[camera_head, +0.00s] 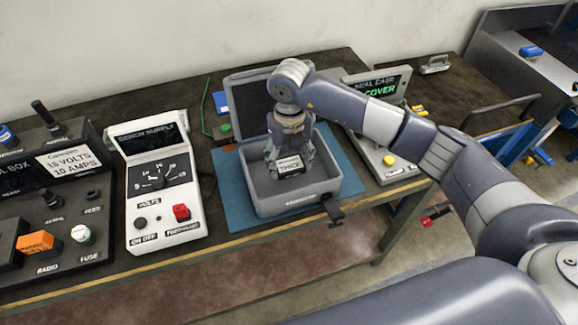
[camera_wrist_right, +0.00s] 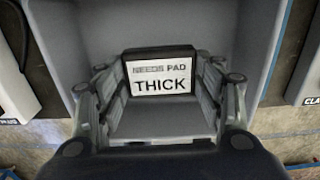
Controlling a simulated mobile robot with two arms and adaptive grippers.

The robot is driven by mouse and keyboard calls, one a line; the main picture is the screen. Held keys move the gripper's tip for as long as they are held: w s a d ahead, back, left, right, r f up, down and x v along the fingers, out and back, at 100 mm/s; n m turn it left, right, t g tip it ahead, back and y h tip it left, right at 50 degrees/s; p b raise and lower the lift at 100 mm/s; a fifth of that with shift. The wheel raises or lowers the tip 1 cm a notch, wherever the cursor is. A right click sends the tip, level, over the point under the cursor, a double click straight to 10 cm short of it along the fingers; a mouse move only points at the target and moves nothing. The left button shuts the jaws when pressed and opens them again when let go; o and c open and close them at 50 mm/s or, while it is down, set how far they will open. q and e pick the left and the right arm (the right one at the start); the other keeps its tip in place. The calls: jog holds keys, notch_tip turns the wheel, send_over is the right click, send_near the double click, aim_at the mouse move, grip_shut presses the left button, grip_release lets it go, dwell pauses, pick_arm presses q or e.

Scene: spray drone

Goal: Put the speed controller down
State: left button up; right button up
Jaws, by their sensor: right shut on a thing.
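The speed controller (camera_wrist_right: 160,76) is a small dark box with a white label reading "NEEDS PAD THICK". In the head view its label (camera_head: 290,164) shows below my right gripper (camera_head: 289,158), inside the open grey case (camera_head: 300,201). My right gripper is shut on the controller, with a finger on each side of it in the wrist view (camera_wrist_right: 160,95). I cannot tell whether the controller touches the case floor. The left gripper is not in view.
The case stands on a blue mat (camera_head: 227,166) with its lid raised behind. The bench supply (camera_head: 160,190) is to the left, and the seal case panel (camera_head: 378,115) is close on the right. An open latch (camera_head: 332,208) sticks out at the case front.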

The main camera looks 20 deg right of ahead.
aim_at(289, 163)
jog(key=shift+f, duration=0.4)
notch_tip(289, 163, down, 4)
jog(key=shift+w+r+p, duration=0.15)
jog(key=shift+r+p, duration=0.1)
jog(key=shift+p, duration=0.2)
jog(key=shift+f, duration=0.15)
jog(key=o, duration=0.9)
jog(key=shift+o, duration=0.9)
jog(key=shift+r, duration=0.35)
notch_tip(289, 163, up, 10)
jog(key=b, duration=0.3)
jog(key=shift+r, duration=0.25)
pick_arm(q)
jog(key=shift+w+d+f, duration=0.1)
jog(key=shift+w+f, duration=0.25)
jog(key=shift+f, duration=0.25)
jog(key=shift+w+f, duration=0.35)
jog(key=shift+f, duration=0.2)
pick_arm(e)
jog(key=shift+r, duration=0.65)
